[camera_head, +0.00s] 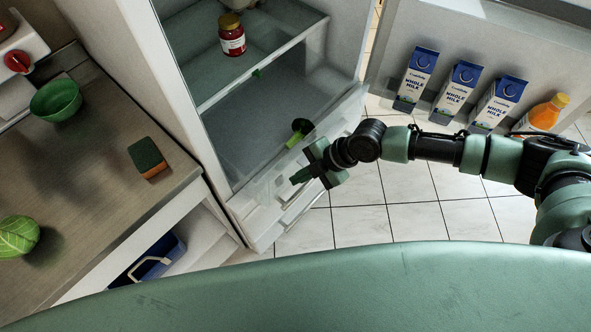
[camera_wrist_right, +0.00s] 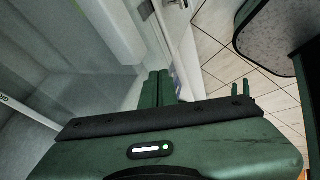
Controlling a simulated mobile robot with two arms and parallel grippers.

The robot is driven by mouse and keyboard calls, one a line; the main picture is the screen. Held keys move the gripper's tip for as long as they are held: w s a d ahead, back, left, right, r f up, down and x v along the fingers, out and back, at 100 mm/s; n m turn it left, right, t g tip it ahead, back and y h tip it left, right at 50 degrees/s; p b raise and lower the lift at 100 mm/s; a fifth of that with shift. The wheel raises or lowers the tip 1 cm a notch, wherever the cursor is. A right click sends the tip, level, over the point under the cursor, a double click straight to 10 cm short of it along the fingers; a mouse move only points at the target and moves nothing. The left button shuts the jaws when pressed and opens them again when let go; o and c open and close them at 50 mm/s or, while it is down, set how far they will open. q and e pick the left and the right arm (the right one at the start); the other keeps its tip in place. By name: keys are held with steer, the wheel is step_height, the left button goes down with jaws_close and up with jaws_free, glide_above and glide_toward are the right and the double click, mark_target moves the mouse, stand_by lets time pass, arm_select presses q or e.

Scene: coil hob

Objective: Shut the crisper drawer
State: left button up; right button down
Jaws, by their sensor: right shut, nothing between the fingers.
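The crisper drawer (camera_head: 263,190) is a clear and white bin low in the open fridge. Its pale front shows just beyond the edge of the fridge's lower compartment; how far it stands out is hard to tell. My right gripper (camera_head: 297,178) is at the drawer's front, its shut fingers pointing left across it in the head view. Whether they touch it I cannot tell. In the right wrist view the two green fingers (camera_wrist_right: 157,88) are together with nothing between them, beside pale, clear panels. The gripper and wrist hide part of the drawer's right side. My left gripper is out of view.
A broccoli (camera_head: 300,130) and a red-labelled jar (camera_head: 231,35) are in the fridge. The open fridge door (camera_head: 385,75) holds milk cartons (camera_head: 456,92) and an orange bottle (camera_head: 544,114). A counter (camera_head: 100,200) stands left. Tiled floor (camera_head: 405,215) lies clear below my right arm.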

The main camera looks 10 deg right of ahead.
steer(key=shift+w+a, duration=0.4)
steer(key=shift+w, duration=0.15)
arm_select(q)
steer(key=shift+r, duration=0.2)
